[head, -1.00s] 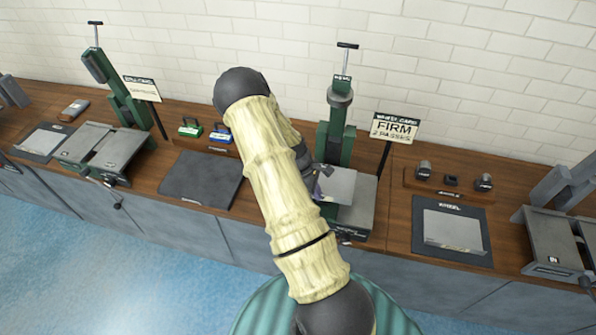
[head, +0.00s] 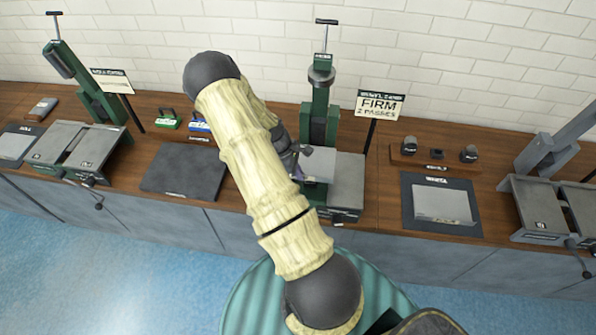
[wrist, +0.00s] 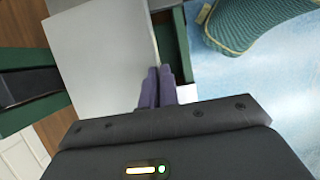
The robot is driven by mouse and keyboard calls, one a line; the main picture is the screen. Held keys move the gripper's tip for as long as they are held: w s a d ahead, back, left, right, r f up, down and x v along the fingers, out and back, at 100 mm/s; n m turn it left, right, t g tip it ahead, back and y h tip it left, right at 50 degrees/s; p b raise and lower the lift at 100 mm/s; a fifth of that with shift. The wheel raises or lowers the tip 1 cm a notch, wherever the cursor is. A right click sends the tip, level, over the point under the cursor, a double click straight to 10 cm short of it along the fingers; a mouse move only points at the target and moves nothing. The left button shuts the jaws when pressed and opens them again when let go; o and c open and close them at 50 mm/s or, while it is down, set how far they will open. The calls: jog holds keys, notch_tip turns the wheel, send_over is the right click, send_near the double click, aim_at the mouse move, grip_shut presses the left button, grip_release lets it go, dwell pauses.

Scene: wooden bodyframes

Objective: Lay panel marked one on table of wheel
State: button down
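A flat light grey panel (head: 319,163) is at the middle green press with a slotted grey bed. My gripper (head: 299,172) is at the panel's left edge. In the wrist view the purple fingers (wrist: 157,82) are close together on the edge of the panel (wrist: 98,55), shut on it. No number on the panel is readable. The grey table (head: 347,182) of the press lies beside and partly under the panel; I cannot tell whether they touch. The sign (head: 380,104) by this press reads FIRM, 2 passes; its smaller top line is blurred.
A dark mat (head: 408,219) with another light panel (head: 442,204) lies to the right, below a rack of small dark knobs (head: 437,154). An empty dark mat (head: 182,173) lies left of my arm. Other presses stand at far left (head: 88,88) and far right (head: 555,140).

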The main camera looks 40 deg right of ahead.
jog(key=shift+f+b, duration=1.35)
jog(key=shift+f, duration=0.95)
jog(key=shift+f, duration=0.2)
dwell(0.3)
jog(key=c, duration=1)
grip_release()
jog(key=shift+c, duration=0.2)
jog(key=shift+r+p, duration=2.2)
jog(key=shift+r, duration=1.3)
